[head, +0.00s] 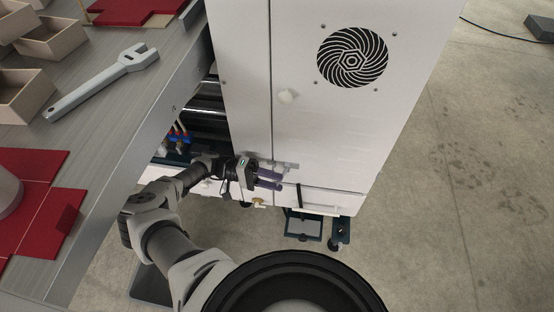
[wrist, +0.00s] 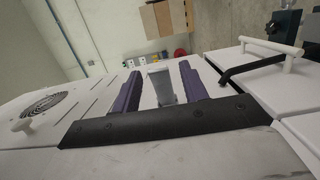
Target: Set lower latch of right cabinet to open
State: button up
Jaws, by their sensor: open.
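The right cabinet (head: 310,140) is a white box with a round black vent in the head view. Its lower latch (head: 285,167) is a small pale piece near the bottom of the door, partly hidden by my gripper. My gripper (head: 275,181) has purple fingers and is at this latch. In the wrist view, the fingers of my gripper (wrist: 160,85) are apart, with the light grey lower latch (wrist: 161,86) between them. A gap shows on each side of the latch, so neither finger seems to touch it.
A white bar handle (wrist: 275,48) with a dark strap is at the right of the wrist view. A grey workbench (head: 110,110) with a wrench (head: 100,83) and open boxes stands at the left.

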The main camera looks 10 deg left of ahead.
jog(key=n+t+p, duration=0.1)
jog(key=t, duration=0.1)
jog(key=d+n+t+p, duration=0.1)
jog(key=t, duration=0.1)
jog(key=s+d+n+t+p, duration=0.1)
jog(key=n+t, duration=0.1)
jog(key=shift+r+p, duration=0.4)
jog(key=shift+w+d+f+n+t+y+p, duration=0.15)
jog(key=shift+w+d+n+t+y+p, duration=0.7)
jog(key=shift+n+t+y+p, duration=1.65)
jog(key=shift+w+d+f+n+t+y+p, duration=0.1)
jog(key=shift+w+d+n+t+y+p, duration=0.2)
jog(key=shift+d+n+t+y+p, duration=2.05)
jog(key=shift+w+d+f+n+t+y+p, duration=0.2)
jog(key=shift+w+n+t+y+p, duration=0.35)
jog(key=shift+n+t+y+p, duration=2.05)
